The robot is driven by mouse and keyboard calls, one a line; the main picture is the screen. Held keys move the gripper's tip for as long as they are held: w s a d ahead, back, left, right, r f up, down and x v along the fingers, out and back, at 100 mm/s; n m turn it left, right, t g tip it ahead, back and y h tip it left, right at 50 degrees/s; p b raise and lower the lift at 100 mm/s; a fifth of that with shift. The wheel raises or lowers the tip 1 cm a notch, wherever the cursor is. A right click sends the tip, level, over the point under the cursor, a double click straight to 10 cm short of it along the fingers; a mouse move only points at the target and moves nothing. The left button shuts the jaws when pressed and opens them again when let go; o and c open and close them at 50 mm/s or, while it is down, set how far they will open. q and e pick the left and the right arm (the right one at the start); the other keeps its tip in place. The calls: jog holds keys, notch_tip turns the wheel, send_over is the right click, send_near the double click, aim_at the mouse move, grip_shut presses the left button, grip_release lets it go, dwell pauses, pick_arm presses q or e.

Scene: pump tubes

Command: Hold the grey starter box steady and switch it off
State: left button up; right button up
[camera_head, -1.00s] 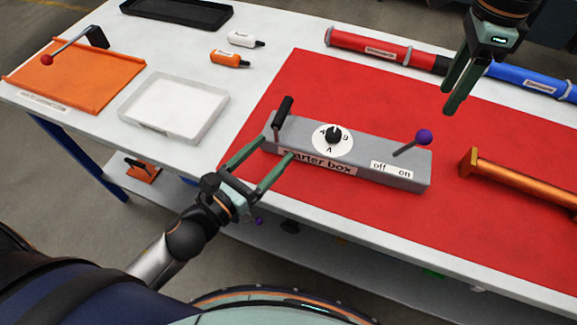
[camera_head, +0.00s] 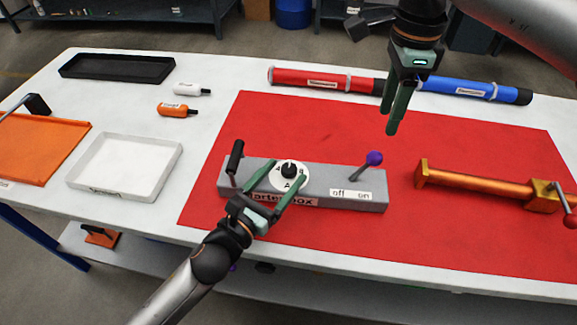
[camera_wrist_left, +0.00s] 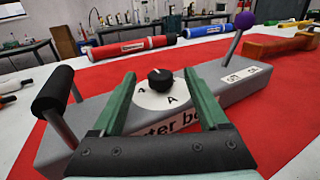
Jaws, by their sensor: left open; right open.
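The grey starter box (camera_head: 330,188) lies on the red mat, its long side facing me. It has a black-gripped handle (camera_head: 236,160) at its left end, a white dial with a black knob (camera_head: 289,170), and a purple-ball lever (camera_head: 373,158) above the "off on" label. The lever leans to the right. My left gripper (camera_head: 275,180) is open at the front of the box, fingers on either side of the dial. In the left wrist view the fingers frame the knob (camera_wrist_left: 160,79); contact cannot be told. My right gripper (camera_head: 391,125) is open, empty and above the mat behind the lever.
Red (camera_head: 320,79) and blue (camera_head: 470,89) tubes lie along the back of the red mat (camera_head: 300,118). A copper-coloured pump (camera_head: 480,182) lies to the right of the box. A white tray (camera_head: 125,168) and orange and white bottles lie on the left.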

pick_arm(q)
jog(key=shift+x, duration=1.4)
grip_shut()
dwell(0.4)
